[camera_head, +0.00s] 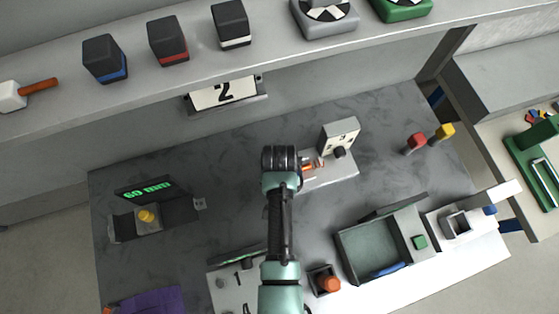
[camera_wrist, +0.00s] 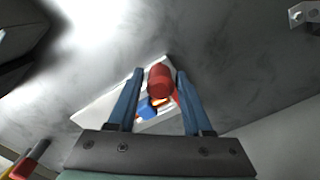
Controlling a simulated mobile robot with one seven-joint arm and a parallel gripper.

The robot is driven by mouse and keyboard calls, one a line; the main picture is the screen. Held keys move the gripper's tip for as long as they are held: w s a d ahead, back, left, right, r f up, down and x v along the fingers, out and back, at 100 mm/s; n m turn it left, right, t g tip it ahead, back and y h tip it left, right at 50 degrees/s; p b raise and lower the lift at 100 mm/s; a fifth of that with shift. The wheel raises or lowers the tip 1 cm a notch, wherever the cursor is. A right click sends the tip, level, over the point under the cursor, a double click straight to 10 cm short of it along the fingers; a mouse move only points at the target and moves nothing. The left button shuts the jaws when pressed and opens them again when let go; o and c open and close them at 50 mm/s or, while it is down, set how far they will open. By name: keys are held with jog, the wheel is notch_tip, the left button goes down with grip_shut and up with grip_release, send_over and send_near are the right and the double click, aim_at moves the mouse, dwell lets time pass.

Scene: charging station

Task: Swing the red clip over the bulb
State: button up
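The bulb device is a white base (camera_head: 335,172) with an upright panel (camera_head: 340,135) in the head view. Small orange and red parts (camera_head: 312,165) show on it, partly hidden by my arm. In the wrist view a red rounded piece (camera_wrist: 160,80), which looks like the red clip, stands over the white base (camera_wrist: 98,107). A blue part (camera_wrist: 146,110) and a small orange part show below it. I cannot make out the bulb clearly. My gripper (camera_wrist: 160,74) is open, with one blue finger on each side of the red piece and gaps visible on both sides.
A green tray (camera_head: 370,246) stands right of my arm, with a white fixture (camera_head: 466,222) beyond it. A dark unit with a green display (camera_head: 146,189) is at left. Red (camera_head: 416,142) and yellow (camera_head: 443,133) pieces stand at far right. The tabletop left of my arm is partly clear.

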grip_shut()
dwell(1.1)
